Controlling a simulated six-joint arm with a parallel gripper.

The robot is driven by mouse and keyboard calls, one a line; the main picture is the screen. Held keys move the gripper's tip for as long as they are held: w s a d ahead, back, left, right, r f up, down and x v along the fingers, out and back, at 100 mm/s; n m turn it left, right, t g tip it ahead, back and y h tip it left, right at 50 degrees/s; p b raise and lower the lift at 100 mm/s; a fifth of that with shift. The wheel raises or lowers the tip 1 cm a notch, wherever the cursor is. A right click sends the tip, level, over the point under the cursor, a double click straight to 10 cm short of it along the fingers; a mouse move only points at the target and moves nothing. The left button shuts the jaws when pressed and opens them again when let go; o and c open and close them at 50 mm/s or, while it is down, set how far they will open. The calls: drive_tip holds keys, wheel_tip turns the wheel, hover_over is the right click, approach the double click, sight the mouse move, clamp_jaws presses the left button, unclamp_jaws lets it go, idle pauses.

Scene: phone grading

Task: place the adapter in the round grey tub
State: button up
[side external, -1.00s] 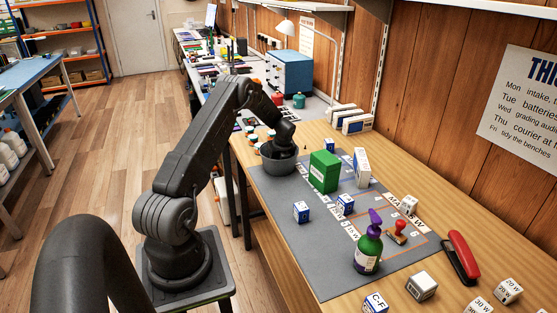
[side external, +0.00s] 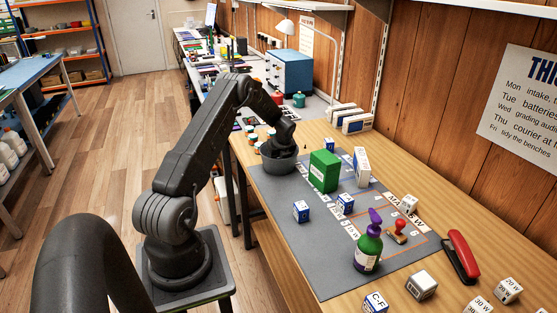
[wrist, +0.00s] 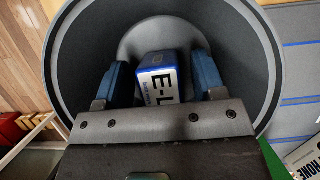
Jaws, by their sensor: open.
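The round grey tub (side external: 281,167) stands at the far left corner of the grey mat. My gripper (wrist: 162,70) points down into it, and in the side view the tub wall hides the fingers. In the wrist view, the tub's inner wall (wrist: 78,62) surrounds both blue fingers. They are open on either side of a white and blue cube marked "E-L", the adapter (wrist: 158,84). A gap shows beside the adapter at each finger. The adapter is inside the tub; how it rests on the floor is partly hidden by my gripper.
A green box (side external: 324,171) and a white box (side external: 361,167) stand close to the tub's right. Small white and blue cubes (side external: 301,211), a green pump bottle (side external: 368,249) and a red stamp (side external: 397,232) are nearer. The mat's near left part is bare.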

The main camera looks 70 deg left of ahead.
drive_tip(key=w+d+r+n+t, duration=0.1)
drive_tip(key=d+r+n, duration=0.1)
drive_tip(key=d+r, duration=0.7)
drive_tip(key=w+d+r+n+t, duration=0.1)
drive_tip(key=d+r+n, duration=0.1)
drive_tip(key=d+r, duration=0.75)
drive_tip(key=s+d+r+n+t+h, duration=0.1)
drive_tip(key=s+d+r+n, duration=0.35)
drive_tip(key=d+r, duration=0.65)
drive_tip(key=s+d+n+t+h, duration=0.2)
drive_tip(key=s+d+n, duration=0.7)
drive_tip(key=s+d, duration=0.7)
drive_tip(key=d+h, duration=0.1)
drive_tip(key=d, duration=0.2)
drive_tip(key=shift+s+t, duration=0.2)
drive_tip(key=shift+t, duration=0.1)
